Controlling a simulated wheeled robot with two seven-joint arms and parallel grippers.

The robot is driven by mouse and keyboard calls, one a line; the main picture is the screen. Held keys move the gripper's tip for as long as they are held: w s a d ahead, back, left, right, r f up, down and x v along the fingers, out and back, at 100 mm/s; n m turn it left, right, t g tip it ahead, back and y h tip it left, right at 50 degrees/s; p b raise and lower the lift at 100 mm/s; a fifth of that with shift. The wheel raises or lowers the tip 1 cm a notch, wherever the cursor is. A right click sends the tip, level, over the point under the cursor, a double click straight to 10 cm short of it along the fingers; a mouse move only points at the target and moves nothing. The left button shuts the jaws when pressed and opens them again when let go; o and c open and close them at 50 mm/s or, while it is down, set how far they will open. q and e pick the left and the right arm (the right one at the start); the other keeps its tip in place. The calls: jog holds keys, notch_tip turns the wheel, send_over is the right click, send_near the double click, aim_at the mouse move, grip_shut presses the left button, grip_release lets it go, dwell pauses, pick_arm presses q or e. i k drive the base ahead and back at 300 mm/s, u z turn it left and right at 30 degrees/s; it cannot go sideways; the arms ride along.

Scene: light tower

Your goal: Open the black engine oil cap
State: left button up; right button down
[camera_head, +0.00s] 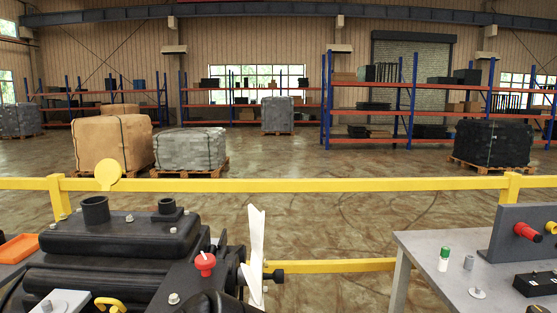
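A black engine (125,250) fills the lower left of the head view. On its top cover stand two black round parts: a wider cylinder (95,210) at the left and a smaller, shorter one on a squarish base (167,209) at the right. I cannot tell for certain which is the oil cap. Both stand upright on the cover, and nothing touches them. Neither of my grippers is in view.
A red knob (205,263), white fan (257,252) and yellow loop (108,304) are on the engine. A yellow rail (350,185) runs behind. A grey table (430,285) at right holds a green-topped bottle (444,259), a black box (537,284) and a panel (507,229).

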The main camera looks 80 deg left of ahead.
aim_at(109, 172)
jog(key=i, duration=0.95)
jog(key=u, duration=2.7)
jog(key=i, duration=0.95)
jog(key=u, duration=1.85)
